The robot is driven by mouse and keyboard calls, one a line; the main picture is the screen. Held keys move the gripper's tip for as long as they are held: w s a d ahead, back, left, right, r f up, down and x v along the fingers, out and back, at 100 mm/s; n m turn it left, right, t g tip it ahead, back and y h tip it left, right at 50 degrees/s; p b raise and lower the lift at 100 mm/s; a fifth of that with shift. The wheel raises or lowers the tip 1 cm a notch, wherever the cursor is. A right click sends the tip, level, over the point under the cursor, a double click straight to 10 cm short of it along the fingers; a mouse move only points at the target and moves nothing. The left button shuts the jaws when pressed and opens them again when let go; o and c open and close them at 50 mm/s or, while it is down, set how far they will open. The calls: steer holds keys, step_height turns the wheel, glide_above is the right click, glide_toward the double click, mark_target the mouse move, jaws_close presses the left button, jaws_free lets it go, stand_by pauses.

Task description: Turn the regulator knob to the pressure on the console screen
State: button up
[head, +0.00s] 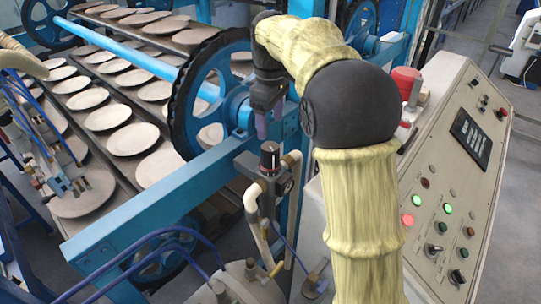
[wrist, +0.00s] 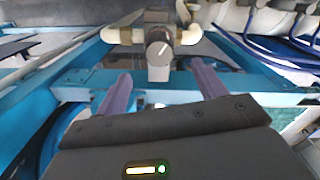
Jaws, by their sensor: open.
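The regulator knob (head: 269,157) is a dark upright cylinder on white pipework beside the blue frame in the head view. In the wrist view the knob (wrist: 158,52) shows a round grey face with a pale pointer line. My gripper (head: 269,122) hangs just above the knob in the head view, with purple fingers pointing down. In the wrist view my gripper (wrist: 160,72) has its fingers apart, one on either side of the knob's line, with nothing between them. The console screen (head: 471,139) is dark, with text too small to read.
The sloped grey console (head: 455,195) stands at the right, with lit green and red lamps. A blue beam (head: 160,205) and a large blue wheel (head: 215,90) are close to my gripper. Racks of plates (head: 108,117) fill the left. Blue hoses (head: 150,240) curve in front.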

mark_target(271, 146)
step_height(271, 146, down, 12)
steer(key=shift+w+r+p, duration=0.1)
steer(key=shift+r+p, duration=0.1)
steer(key=shift+p, duration=0.2)
steer(key=c, duration=1)
